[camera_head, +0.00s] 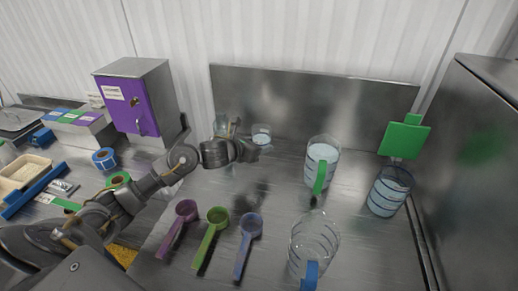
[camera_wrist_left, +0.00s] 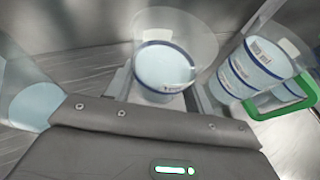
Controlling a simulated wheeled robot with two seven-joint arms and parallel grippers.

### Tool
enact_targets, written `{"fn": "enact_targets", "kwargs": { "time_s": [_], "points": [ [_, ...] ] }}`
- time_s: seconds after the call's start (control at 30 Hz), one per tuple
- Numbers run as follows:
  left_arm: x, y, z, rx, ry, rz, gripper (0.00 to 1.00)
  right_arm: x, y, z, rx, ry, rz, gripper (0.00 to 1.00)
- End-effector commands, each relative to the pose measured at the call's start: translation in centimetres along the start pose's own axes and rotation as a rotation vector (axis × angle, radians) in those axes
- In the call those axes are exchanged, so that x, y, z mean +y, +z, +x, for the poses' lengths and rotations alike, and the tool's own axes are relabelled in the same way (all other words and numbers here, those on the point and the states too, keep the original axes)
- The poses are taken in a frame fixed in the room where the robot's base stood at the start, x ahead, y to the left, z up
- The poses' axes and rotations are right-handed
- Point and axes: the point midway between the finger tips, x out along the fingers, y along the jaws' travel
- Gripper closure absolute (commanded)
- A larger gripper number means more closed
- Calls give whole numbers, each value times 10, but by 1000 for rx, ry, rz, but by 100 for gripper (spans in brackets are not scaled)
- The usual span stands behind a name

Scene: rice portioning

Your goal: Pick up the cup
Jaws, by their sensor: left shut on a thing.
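A clear cup (camera_head: 262,131) with pale contents stands upright near the back panel. My left gripper (camera_head: 257,149) reaches it from the left and is shut on it. In the left wrist view the cup (camera_wrist_left: 165,62) sits between the fingers, with a dark blue band around it. Whether its base touches the counter cannot be told. My right gripper does not show in either view.
Another clear cup (camera_head: 222,124) stands behind my wrist. A jug with a green handle (camera_head: 321,160), a blue-handled jug (camera_head: 313,240) and a clear container (camera_head: 389,190) stand right. Purple (camera_head: 180,222), green (camera_head: 213,232) and blue (camera_head: 247,238) scoops lie in front.

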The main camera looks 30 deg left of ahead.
Motion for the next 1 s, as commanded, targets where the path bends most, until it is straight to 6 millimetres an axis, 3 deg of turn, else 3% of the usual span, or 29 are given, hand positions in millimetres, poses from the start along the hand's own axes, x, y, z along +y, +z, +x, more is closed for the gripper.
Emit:
{"fn": "enact_targets", "kwargs": {
  "time_s": [0.5,1.0],
  "points": [
    [-38,7,-50,-1,-2,2,73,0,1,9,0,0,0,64],
    [-55,10,-72,-1,-1,0,73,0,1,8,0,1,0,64]
  ]
}}
